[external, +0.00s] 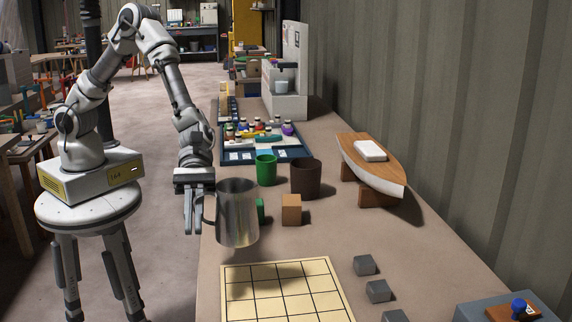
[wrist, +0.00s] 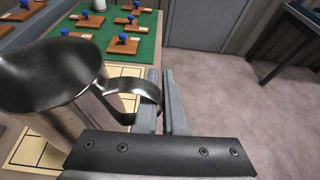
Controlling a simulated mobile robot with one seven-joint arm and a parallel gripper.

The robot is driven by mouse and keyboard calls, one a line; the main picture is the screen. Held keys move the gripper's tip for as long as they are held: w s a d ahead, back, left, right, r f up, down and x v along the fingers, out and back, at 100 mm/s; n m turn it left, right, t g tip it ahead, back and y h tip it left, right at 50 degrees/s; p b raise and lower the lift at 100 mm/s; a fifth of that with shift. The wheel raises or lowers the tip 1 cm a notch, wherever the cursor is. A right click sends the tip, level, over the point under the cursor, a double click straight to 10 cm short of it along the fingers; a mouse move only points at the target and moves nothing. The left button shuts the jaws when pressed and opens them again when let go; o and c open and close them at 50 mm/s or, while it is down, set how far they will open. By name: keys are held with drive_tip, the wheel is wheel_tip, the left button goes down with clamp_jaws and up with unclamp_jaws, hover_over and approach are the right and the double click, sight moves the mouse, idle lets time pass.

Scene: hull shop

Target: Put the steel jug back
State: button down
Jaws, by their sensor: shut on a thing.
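The steel jug (external: 238,214) is a tall, shiny metal vessel, held upright in the external view above the table near the grid board. Its shadow falls on the grid board. My gripper (external: 194,217) is at the left side of the jug, pointing down, shut on its handle. In the wrist view the jug (wrist: 62,82) fills the left side, and its curved handle (wrist: 125,88) runs between the fingers of my gripper (wrist: 160,100). The jug's inside looks dark in the wrist view.
Behind the jug stand a green cup (external: 266,170), a dark brown cup (external: 306,178) and an orange-brown block (external: 291,209). A boat hull (external: 372,165) rests on the right. The yellow grid board (external: 283,292) lies in front. Small grey blocks (external: 378,290) lie beside it.

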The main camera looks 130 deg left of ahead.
drive_tip(key=shift+w+a+f, duration=0.95)
drive_tip(key=shift+a+f, duration=0.7)
drive_tip(key=shift+f, duration=0.15)
drive_tip(key=shift+w+a+f, duration=0.95)
drive_tip(key=shift+a+f, duration=0.75)
drive_tip(key=shift+f, duration=0.15)
drive_tip(key=shift+w+a+f, duration=0.95)
drive_tip(key=shift+a+f, duration=0.7)
drive_tip(key=shift+f, duration=0.15)
drive_tip(key=shift+f+b, duration=0.15)
drive_tip(key=shift+b, duration=0.2)
drive_tip(key=c, duration=1)
unclamp_jaws()
